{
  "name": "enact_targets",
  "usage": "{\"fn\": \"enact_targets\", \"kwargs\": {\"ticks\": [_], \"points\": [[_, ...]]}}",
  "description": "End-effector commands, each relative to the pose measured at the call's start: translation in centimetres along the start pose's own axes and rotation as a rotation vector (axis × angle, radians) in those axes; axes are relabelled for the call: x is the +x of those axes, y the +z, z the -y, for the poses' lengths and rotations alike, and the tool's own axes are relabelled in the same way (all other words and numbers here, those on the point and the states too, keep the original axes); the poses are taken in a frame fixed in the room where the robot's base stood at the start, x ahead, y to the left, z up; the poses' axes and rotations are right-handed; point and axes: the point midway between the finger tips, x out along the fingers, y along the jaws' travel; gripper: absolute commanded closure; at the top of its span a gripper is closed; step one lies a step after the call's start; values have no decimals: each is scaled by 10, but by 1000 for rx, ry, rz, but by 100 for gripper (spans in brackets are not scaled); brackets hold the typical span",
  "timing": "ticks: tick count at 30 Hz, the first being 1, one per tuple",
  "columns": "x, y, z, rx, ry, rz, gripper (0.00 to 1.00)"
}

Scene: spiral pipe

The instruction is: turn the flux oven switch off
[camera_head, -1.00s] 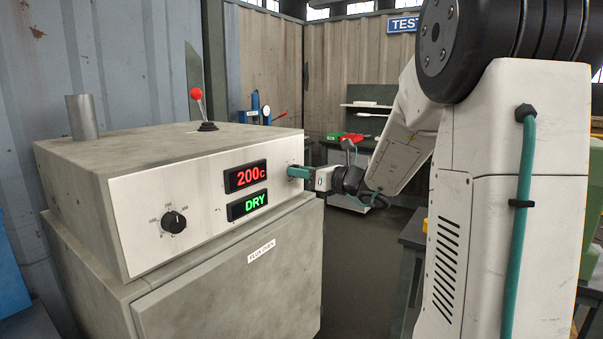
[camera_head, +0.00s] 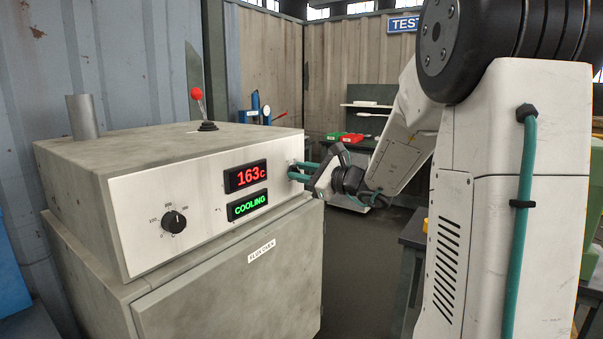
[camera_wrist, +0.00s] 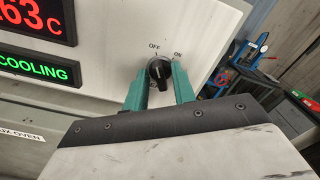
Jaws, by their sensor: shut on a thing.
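The flux oven (camera_head: 215,205) stands at the left in the head view, with a pale front panel. Its red display (camera_head: 246,176) reads 163c and its green display (camera_head: 249,205) reads COOLING. The switch (camera_wrist: 159,71) is a small black knob at the panel's right end, with OFF and ON labels above it. In the wrist view my gripper (camera_wrist: 160,78) has its teal fingers on both sides of the knob, shut on it. My gripper (camera_head: 299,171) also shows at the panel's right end in the head view, where it hides most of the switch.
A black dial (camera_head: 174,222) sits at the panel's left. A red-tipped lever (camera_head: 198,103) and a grey pipe (camera_head: 82,117) rise from the oven top. Red and green bins (camera_head: 349,137) stand on a bench behind. Floor right of the oven is open.

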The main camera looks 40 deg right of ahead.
Motion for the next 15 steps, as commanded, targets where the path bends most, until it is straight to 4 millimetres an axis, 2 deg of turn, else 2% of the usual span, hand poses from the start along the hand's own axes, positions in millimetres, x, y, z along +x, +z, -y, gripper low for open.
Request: {"fn": "enact_targets", "kwargs": {"ticks": [13, 14, 15], "points": [[0, -1, 0, -10, 0, -2, 97], [0, -1, 0, -10, 0, -2, 71], [0, -1, 0, -10, 0, -1, 68]]}}
